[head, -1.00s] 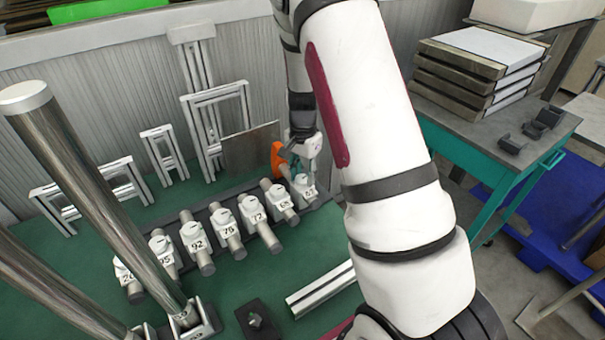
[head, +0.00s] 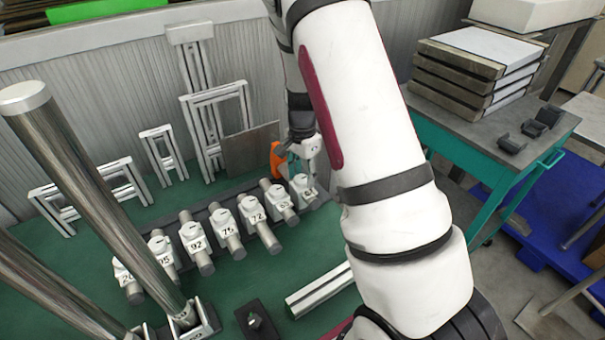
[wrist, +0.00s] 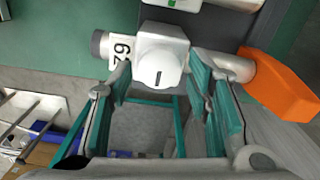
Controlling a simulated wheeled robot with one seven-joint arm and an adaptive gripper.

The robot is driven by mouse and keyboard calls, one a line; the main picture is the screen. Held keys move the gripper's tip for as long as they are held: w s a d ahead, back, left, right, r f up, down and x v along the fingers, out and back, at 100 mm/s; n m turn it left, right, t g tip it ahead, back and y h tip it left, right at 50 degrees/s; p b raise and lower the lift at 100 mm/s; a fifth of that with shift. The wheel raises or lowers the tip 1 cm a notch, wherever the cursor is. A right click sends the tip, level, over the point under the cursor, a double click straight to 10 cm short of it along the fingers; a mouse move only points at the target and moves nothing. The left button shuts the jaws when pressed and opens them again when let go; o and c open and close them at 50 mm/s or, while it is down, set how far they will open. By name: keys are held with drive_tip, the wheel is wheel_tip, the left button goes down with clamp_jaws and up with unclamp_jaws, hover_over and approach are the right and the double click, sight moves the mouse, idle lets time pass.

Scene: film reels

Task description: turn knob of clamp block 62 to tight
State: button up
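Clamp block 62 (head: 304,190) stands at the right end of the row of clamp blocks in the head view. In the wrist view its number label (wrist: 121,52) shows sideways beside its pale knob (wrist: 160,68), which has a dark slot pointing along the picture's vertical. My gripper (wrist: 161,80) is open, with one teal-padded finger on each side of the knob. Gaps show between the knob and both fingers. In the head view my gripper (head: 308,165) is just above the block, and its fingers are partly hidden.
Several similar clamp blocks, including 72 (head: 256,216) and 92 (head: 195,240), line up to the left on a dark rail. An orange part (wrist: 280,85) lies close to the right finger. A metal plate (head: 251,150) stands behind the row.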

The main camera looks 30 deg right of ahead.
sight(302, 178)
drive_tip(key=shift+r, duration=0.1)
wheel_tip(302, 178, up, 12)
idle(0.7)
idle(0.4)
drive_tip(key=s+a+r+n+t+p, duration=0.1)
drive_tip(key=s+a+r+n, duration=0.55)
drive_tip(key=s+r, duration=0.2)
drive_tip(key=s+a+r+n+t, duration=0.2)
drive_tip(key=s+a+r+n, duration=0.3)
drive_tip(key=s+a+r, duration=0.4)
drive_tip(key=s+f+n+t, duration=0.1)
drive_tip(key=s+n, duration=0.3)
drive_tip(key=s, duration=0.6)
drive_tip(key=shift+s+d+p, duration=0.15)
drive_tip(key=shift+d+p, duration=0.05)
drive_tip(key=shift+p, duration=0.1)
